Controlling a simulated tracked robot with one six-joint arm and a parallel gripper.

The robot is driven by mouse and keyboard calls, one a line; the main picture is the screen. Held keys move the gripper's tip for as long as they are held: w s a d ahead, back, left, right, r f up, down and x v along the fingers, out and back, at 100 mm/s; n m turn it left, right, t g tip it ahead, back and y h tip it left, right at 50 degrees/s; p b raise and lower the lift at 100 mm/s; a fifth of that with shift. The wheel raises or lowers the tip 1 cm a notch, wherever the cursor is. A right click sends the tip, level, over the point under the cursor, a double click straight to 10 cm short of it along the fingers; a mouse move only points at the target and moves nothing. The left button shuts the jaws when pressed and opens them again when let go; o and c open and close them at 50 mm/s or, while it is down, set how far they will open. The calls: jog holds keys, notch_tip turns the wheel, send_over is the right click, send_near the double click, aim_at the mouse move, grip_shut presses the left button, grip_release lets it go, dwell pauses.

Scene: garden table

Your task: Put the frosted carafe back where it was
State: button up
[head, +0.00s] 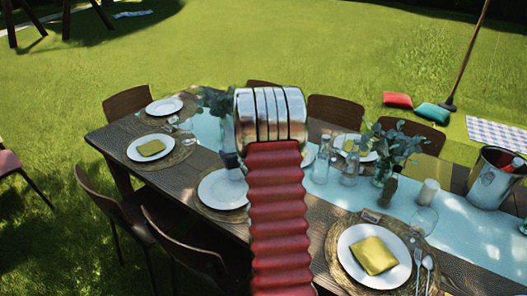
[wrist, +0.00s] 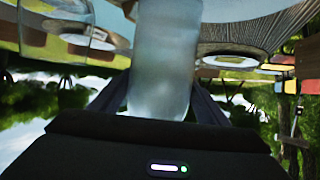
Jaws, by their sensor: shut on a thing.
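The frosted carafe (wrist: 165,60) fills the middle of the wrist view, pale blue-grey and cloudy. My gripper (wrist: 158,98) is shut on it, with a dark finger on each side. The wrist picture is upside down, with the table at the top and the sky at the bottom. In the head view my arm hides the gripper and most or all of the carafe. The pale blue runner (head: 401,203) lies along the table (head: 118,139).
Clear glass bottles (head: 320,162) and a leafy vase (head: 384,166) stand right of my arm. A white candle (head: 428,192) and a metal bucket (head: 490,181) are farther right. Plates with yellow napkins (head: 374,256) line the table edges. Chairs (head: 125,102) surround it.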

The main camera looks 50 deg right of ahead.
jog(key=w+a+r+n+t+y, duration=0.1)
jog(key=w+a+r+y, duration=0.15)
jog(key=a, duration=0.95)
jog(key=w+a+r+n+y, duration=0.15)
jog(key=w+a, duration=0.25)
jog(key=a, duration=0.8)
jog(key=s+a+r+n+y, duration=0.1)
jog(key=s+a, duration=0.1)
jog(key=a, duration=0.9)
jog(key=s+a+r+n+y, duration=0.1)
jog(key=s+a+n, duration=0.1)
jog(key=a, duration=1)
jog(key=shift+s+t, duration=0.35)
jog(key=shift+t, duration=0.05)
jog(key=shift+r, duration=0.1)
